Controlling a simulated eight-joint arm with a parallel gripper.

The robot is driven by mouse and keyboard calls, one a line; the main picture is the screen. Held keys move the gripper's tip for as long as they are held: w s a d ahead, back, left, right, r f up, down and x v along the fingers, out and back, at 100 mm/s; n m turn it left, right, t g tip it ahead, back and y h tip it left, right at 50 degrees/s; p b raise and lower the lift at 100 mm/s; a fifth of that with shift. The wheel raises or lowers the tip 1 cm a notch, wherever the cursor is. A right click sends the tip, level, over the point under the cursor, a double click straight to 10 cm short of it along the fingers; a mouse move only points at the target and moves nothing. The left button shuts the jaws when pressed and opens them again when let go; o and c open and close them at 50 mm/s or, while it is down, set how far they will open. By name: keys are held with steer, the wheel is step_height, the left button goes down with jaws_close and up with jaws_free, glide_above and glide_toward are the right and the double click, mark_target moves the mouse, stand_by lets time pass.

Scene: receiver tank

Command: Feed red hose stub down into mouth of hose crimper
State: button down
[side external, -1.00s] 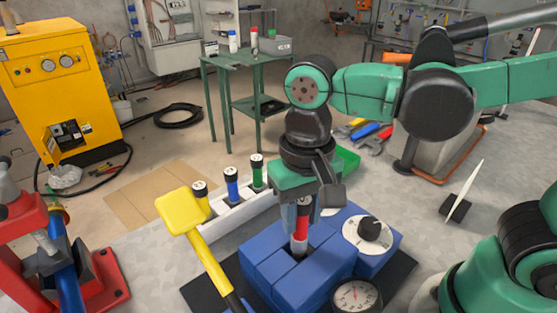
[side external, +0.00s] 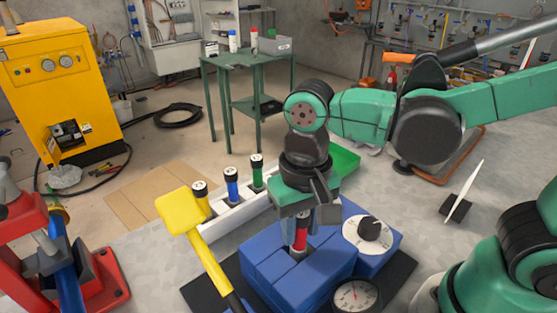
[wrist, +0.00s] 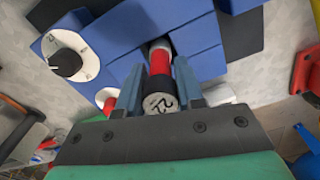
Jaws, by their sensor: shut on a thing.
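The red hose stub (side external: 300,236) stands upright with a black-capped top. In the wrist view its marked cap end (wrist: 160,103) faces the camera between my fingers. My gripper (side external: 302,216) is shut on the stub from above; its two fingers (wrist: 159,88) flank the cap. The hose crimper (side external: 270,265) is a set of blue blocks on a dark mat. The stub's lower end is at the mouth between the blocks, and its tip is hidden there. I cannot tell how deep it sits.
A yellow paddle-ended handle (side external: 180,206) rises left of the crimper. A white dial with black knob (side external: 368,229) lies right, a gauge (side external: 355,297) in front. A red machine (side external: 100,270) stands far left.

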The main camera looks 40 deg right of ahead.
steer(key=shift+f, duration=0.3)
steer(key=shift+c, duration=2.4)
jaws_free()
steer(key=shift+r, duration=3.05)
steer(key=shift+d, duration=0.1)
